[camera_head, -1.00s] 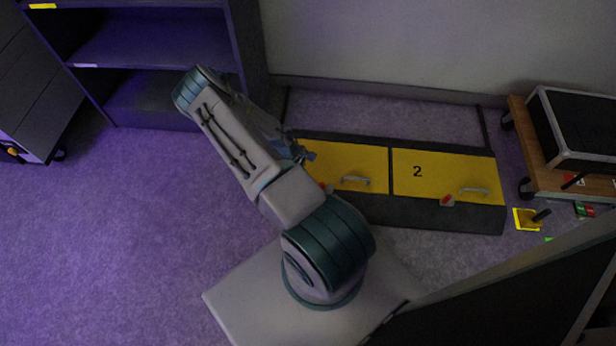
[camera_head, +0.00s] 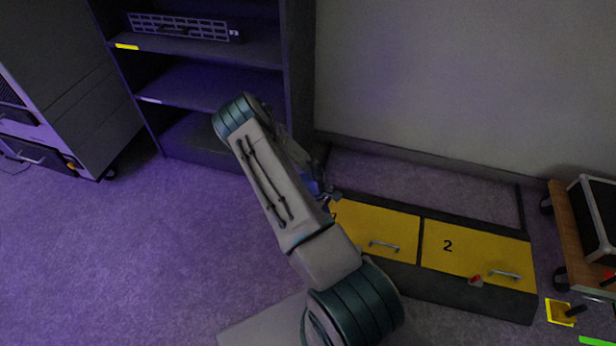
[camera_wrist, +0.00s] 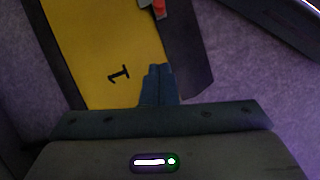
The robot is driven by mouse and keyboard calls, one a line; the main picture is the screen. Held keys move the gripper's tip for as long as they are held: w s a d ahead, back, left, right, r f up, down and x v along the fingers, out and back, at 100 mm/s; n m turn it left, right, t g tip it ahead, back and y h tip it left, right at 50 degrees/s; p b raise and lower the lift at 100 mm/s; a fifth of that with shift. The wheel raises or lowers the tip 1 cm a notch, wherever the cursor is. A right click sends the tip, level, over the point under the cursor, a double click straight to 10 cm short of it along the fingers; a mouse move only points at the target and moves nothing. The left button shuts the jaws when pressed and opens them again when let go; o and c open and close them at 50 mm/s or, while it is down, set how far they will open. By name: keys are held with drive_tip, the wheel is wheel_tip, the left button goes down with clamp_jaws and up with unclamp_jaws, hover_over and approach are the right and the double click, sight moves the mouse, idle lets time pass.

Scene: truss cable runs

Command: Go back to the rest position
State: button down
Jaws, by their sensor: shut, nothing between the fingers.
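My gripper (camera_wrist: 158,84) shows in the wrist view with its fingers together and nothing between them. It is over the yellow lid marked 1 (camera_wrist: 90,40), near the lid's edge. How far above the lid it is, I cannot tell. In the head view my arm reaches up and its forearm folds back toward the low box; the gripper (camera_head: 330,198) is mostly hidden behind the forearm, by the left end of the box. The lid marked 1 (camera_head: 375,228) and the lid marked 2 (camera_head: 475,252) are both closed, each with a metal handle.
A dark shelf unit (camera_head: 215,95) stands at the back left, with a grey rack panel on its upper shelf. A wooden cart (camera_head: 584,235) with a black case is at the right. A red latch (camera_head: 475,281) sits on the box front. The carpet at left is clear.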

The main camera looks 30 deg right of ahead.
drive_tip(key=w+a+r+m+t+y+p, duration=0.1)
drive_tip(key=a+r+p, duration=0.4)
drive_tip(key=r, duration=0.9)
drive_tip(key=w+a+r+m+t+y+p, duration=0.15)
drive_tip(key=a+r+p, duration=0.3)
drive_tip(key=r, duration=1.05)
drive_tip(key=w+a+r+m+t+y+p, duration=0.1)
drive_tip(key=a+r+p, duration=0.35)
drive_tip(key=r, duration=0.95)
drive_tip(key=s+a+r+m+t+p, duration=0.1)
drive_tip(key=s+r+p, duration=0.4)
drive_tip(key=r, duration=0.6)
drive_tip(key=s+a+r+t+h+p, duration=0.1)
drive_tip(key=s+r+p, duration=0.4)
drive_tip(key=r, duration=0.7)
drive_tip(key=s+a+r+m+t+p, duration=0.1)
drive_tip(key=s+a+r+p, duration=0.2)
drive_tip(key=s+r+p, duration=0.3)
wheel_tip(320, 180, up, 6)
drive_tip(key=shift+s+a+f+m, duration=0.25)
drive_tip(key=shift+s+m, duration=0.1)
drive_tip(key=shift+s, duration=0.05)
